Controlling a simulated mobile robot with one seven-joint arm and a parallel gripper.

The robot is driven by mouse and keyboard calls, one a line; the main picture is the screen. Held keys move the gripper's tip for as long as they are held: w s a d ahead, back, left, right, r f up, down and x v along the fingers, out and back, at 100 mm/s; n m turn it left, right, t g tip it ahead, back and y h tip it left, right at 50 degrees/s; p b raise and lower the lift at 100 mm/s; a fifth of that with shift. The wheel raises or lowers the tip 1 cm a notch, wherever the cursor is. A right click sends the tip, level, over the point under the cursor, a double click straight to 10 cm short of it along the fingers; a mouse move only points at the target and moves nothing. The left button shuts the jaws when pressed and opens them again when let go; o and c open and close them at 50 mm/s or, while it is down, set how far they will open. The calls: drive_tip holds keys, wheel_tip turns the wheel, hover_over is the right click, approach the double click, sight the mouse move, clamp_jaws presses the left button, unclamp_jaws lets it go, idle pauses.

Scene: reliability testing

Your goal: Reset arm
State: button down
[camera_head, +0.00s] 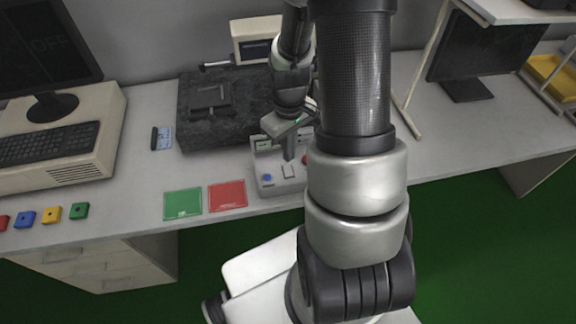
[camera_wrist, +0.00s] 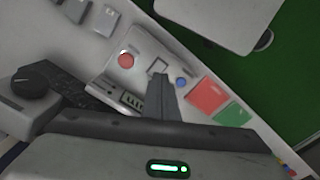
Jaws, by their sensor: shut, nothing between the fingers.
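My arm reaches forward over the desk from the right of centre in the head view. My gripper (camera_head: 288,150) points down just above a small grey control box (camera_head: 284,183). The box has a blue button (camera_head: 267,178), a red button and a pale square switch, and my gripper hides part of it. In the wrist view, my gripper's shut fingers (camera_wrist: 160,80) stand in front of the same box, with the red button (camera_wrist: 126,60) to one side and the blue button (camera_wrist: 181,82) to the other. I see nothing between the fingers. I cannot tell whether they touch the box.
A green mat (camera_head: 183,204) and a red mat (camera_head: 227,195) lie left of the box. A dark stone slab (camera_head: 215,125) with a device stands behind. A computer with keyboard (camera_head: 48,145) and several coloured blocks (camera_head: 51,213) are at left; a monitor (camera_head: 480,50) is at right.

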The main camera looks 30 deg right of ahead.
idle(0.4)
wheel_tip(320, 180, up, 11)
drive_tip(key=a+t+p, duration=0.1)
drive_tip(key=a+p, duration=0.1)
drive_tip(key=s+a+r+m+t+p, duration=0.1)
drive_tip(key=s+a+r, duration=0.2)
drive_tip(key=r, duration=0.4)
drive_tip(key=s+a+r+m+t+p, duration=0.1)
drive_tip(key=s+r, duration=0.3)
drive_tip(key=r, duration=0.4)
drive_tip(key=s+a+r+t+p, duration=0.1)
drive_tip(key=s+a+r+t, duration=0.1)
drive_tip(key=r, duration=0.5)
drive_tip(key=s+a, duration=0.1)
drive_tip(key=a, duration=0.1)
drive_tip(key=shift+s+a+r+m+t, duration=0.2)
drive_tip(key=shift+a+m+t, duration=0.1)
drive_tip(key=shift+a+m, duration=0.1)
drive_tip(key=shift+w, duration=0.1)
